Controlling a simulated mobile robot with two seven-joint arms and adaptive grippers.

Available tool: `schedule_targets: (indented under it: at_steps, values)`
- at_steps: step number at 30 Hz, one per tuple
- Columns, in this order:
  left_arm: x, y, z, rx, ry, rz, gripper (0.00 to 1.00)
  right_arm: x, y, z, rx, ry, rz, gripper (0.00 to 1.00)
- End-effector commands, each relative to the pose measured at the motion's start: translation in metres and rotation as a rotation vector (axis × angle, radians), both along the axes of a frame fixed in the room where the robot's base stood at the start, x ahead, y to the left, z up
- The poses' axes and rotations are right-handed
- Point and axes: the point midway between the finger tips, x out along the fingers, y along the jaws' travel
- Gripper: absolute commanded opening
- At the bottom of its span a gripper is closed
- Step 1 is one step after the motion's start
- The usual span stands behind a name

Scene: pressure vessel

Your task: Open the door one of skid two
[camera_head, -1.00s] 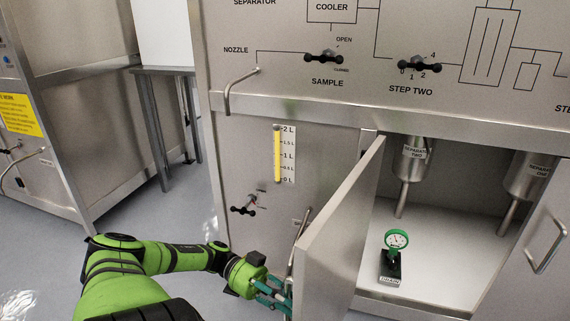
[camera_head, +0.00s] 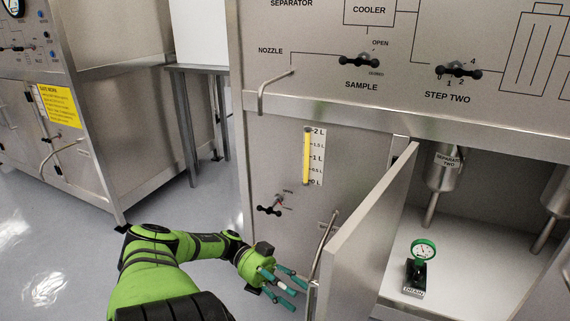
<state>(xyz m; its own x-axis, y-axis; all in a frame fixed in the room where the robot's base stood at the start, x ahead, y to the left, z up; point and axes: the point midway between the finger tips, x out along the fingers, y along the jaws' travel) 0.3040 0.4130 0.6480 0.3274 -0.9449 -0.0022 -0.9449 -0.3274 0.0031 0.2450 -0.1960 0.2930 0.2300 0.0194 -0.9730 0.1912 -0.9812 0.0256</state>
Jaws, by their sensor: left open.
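The steel door (camera_head: 366,240) of the skid in front of me stands swung out from its opening, seen nearly edge-on. Its curved handle (camera_head: 323,243) is on the door's left face. My left gripper (camera_head: 284,290) is open, with its teal fingers just left of the handle's lower end and the door's near edge. It holds nothing. Whether a finger touches the handle I cannot tell. My right gripper is not in view.
The skid's front carries a small valve (camera_head: 270,209), a yellow level gauge (camera_head: 307,157) and a nozzle pipe (camera_head: 262,95). Open floor (camera_head: 80,260) lies left.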

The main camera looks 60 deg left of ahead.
Motion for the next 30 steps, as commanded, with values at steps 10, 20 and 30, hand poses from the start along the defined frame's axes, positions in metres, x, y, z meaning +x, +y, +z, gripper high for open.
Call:
schedule_targets:
  at_steps: [10, 20, 30]
  values:
    - [-0.009, 0.023, -0.001, 0.000, 0.001, -0.001, 0.49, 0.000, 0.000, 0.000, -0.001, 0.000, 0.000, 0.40]
    - [-0.009, 0.024, -0.001, -0.001, 0.002, -0.001, 0.49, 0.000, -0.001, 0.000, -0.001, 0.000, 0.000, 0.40]
    - [-0.009, 0.024, -0.001, 0.000, 0.002, -0.001, 0.49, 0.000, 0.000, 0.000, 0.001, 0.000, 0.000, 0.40]
